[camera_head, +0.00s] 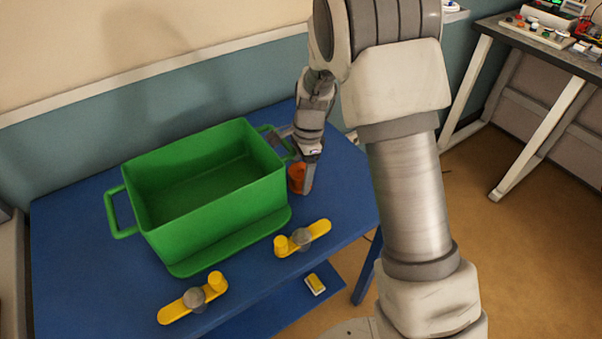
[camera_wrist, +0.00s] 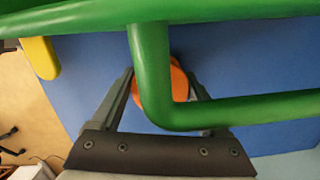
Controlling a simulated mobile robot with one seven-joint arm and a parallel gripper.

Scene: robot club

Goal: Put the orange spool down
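The orange spool (camera_head: 297,178) is at the right side of the green bin, low over the blue table (camera_head: 75,240). My gripper (camera_head: 302,172) reaches down there with its fingers on the spool. In the wrist view the spool (camera_wrist: 179,82) sits between the two fingertips (camera_wrist: 160,80), which appear to touch its sides. The green bin's handle (camera_wrist: 150,65) crosses in front and hides part of the spool. I cannot tell whether the spool's underside touches the table.
The green bin (camera_head: 215,215) looks empty and fills the table's middle. Two yellow pieces with grey knobs lie at the front, left (camera_head: 172,313) and right (camera_head: 320,229). A small yellow item (camera_head: 315,284) is on the lower blue surface. A workbench (camera_head: 540,38) stands far right.

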